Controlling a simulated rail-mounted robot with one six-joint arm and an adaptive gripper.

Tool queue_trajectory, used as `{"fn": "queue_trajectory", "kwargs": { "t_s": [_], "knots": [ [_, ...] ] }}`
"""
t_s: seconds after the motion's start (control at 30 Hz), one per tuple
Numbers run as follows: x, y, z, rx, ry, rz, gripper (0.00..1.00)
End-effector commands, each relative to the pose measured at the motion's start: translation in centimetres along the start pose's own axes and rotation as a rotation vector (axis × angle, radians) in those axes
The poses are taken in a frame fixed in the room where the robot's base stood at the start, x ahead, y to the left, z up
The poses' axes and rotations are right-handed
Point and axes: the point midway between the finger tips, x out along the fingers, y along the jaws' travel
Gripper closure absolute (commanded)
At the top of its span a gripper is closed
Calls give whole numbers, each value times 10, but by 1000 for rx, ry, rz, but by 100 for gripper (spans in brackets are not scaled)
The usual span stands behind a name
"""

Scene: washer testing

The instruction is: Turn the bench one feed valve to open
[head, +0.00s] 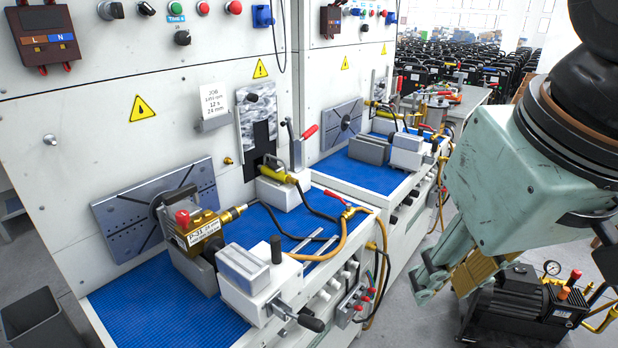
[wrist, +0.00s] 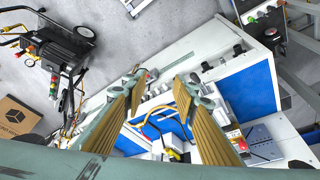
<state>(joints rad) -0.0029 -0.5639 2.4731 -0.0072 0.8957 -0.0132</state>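A red-handled valve (head: 336,197) sits on a brass fitting at the right front edge of the nearer bench (head: 377,212). It joins an orange hose (head: 325,252) and a black hose. Which valve is the bench one feed valve is not labelled legibly, and I cannot tell its open or shut state. My gripper (head: 458,278) hangs right of the nearer bench, apart from the valve. In the wrist view, my gripper (wrist: 160,82) has its two ribbed fingers spread wide and nothing between them. The orange hose (wrist: 152,128) shows beyond the fingers; the valve is hard to make out there.
A brass pump labelled P-31 (head: 198,232) is held in a grey vise on the blue mat (head: 200,325). A second bench (head: 365,177) stands behind. A black compressor (head: 525,300) is on the floor at right. Floor between bench and compressor is clear.

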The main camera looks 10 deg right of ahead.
Motion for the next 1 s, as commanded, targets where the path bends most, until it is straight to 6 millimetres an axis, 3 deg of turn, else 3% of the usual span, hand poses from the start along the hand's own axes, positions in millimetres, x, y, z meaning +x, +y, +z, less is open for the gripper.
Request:
{"fn": "queue_trajectory", "kwargs": {
  "t_s": [0.5,1.0],
  "knots": [
    [-14,6,-103,-94,-31,17,74],
    [-5,10,-208,-193,-63,32,74]
  ]
}}
